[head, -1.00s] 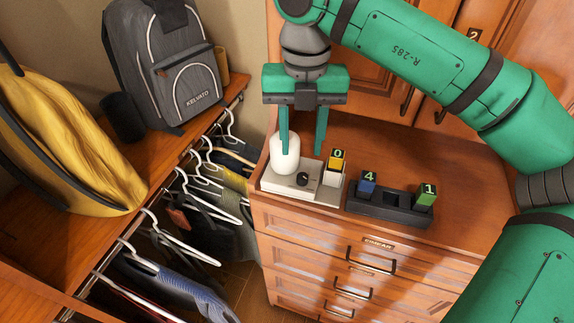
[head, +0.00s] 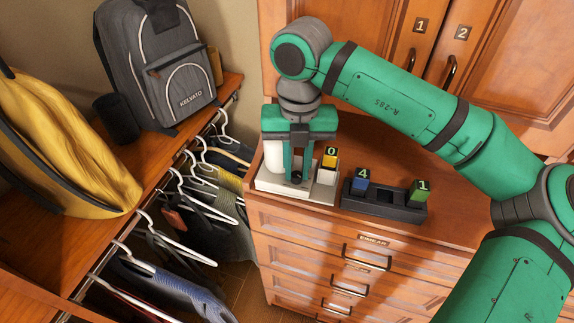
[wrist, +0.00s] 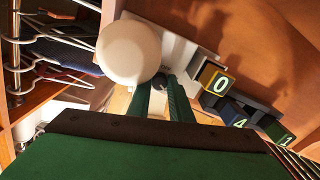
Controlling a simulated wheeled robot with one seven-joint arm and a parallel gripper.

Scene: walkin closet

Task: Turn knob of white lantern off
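The white lantern (head: 273,157) stands on a pale base plate at the left end of the dresser top. In the wrist view its rounded white shade (wrist: 130,52) shows at upper left. Its small dark knob (head: 296,178) sits on the base to the right of the shade. My gripper (head: 296,174) points down over the base, one finger on each side of the knob. The wrist view shows the knob (wrist: 159,82) between the fingertips (wrist: 159,87), with little or no gap. The fingers partly hide the knob, and its turn angle cannot be read.
A white block topped with a yellow "0" cube (head: 330,158) stands close right of the gripper. A dark tray (head: 385,205) with cubes "4" (head: 361,180) and "1" (head: 419,190) lies farther right. Hangers (head: 190,190) and a grey backpack (head: 165,65) are at left.

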